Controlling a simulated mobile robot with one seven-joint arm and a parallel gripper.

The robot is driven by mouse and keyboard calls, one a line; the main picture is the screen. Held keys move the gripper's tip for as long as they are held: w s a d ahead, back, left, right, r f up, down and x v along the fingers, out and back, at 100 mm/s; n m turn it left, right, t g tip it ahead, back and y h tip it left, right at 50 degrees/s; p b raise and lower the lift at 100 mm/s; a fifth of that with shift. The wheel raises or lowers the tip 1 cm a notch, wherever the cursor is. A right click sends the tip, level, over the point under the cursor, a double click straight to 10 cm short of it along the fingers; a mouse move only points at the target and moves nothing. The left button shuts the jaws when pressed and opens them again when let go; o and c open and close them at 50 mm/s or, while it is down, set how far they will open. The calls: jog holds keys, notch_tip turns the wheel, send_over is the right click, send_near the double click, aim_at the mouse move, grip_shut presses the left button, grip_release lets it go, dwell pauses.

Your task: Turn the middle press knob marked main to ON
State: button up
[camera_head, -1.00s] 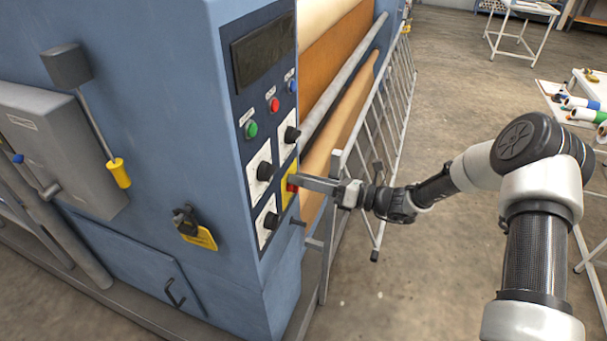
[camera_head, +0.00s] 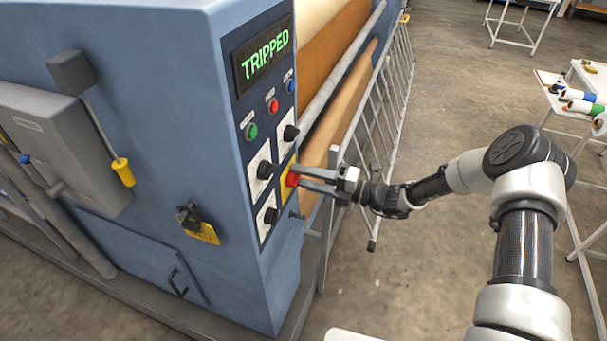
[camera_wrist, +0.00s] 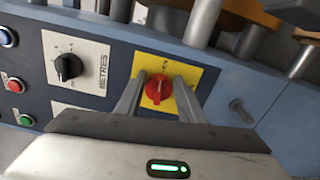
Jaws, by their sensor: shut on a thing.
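A red knob (camera_head: 292,180) sits on a yellow plate (camera_wrist: 203,75) on the press's control panel. My gripper (camera_head: 297,176) reaches it from the right. In the wrist view, the two fingers lie on either side of the red knob (camera_wrist: 158,89), shut on it. Small print above the knob is too small to read. The panel's display (camera_head: 264,54) is lit and reads "TRIPPED" in green.
Black knobs on white plates surround the yellow one, including the METRES knob (camera_wrist: 69,67). Green (camera_head: 251,131), red (camera_head: 272,106) and blue (camera_head: 290,87) buttons sit above. A metal guard rail (camera_head: 372,150) stands beside the rollers, close to my arm.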

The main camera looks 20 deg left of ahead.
jog(key=shift+f+m, duration=0.15)
jog(key=shift+m, duration=0.45)
jog(key=o, duration=1)
jog(key=shift+d, duration=0.1)
jog(key=d, duration=0.5)
jog(key=s+d, duration=0.1)
jog(key=d, duration=0.5)
jog(key=d+b, duration=0.1)
jog(key=d, duration=0.5)
jog(key=shift+s+d, duration=0.15)
jog(key=shift+s, duration=0.05)
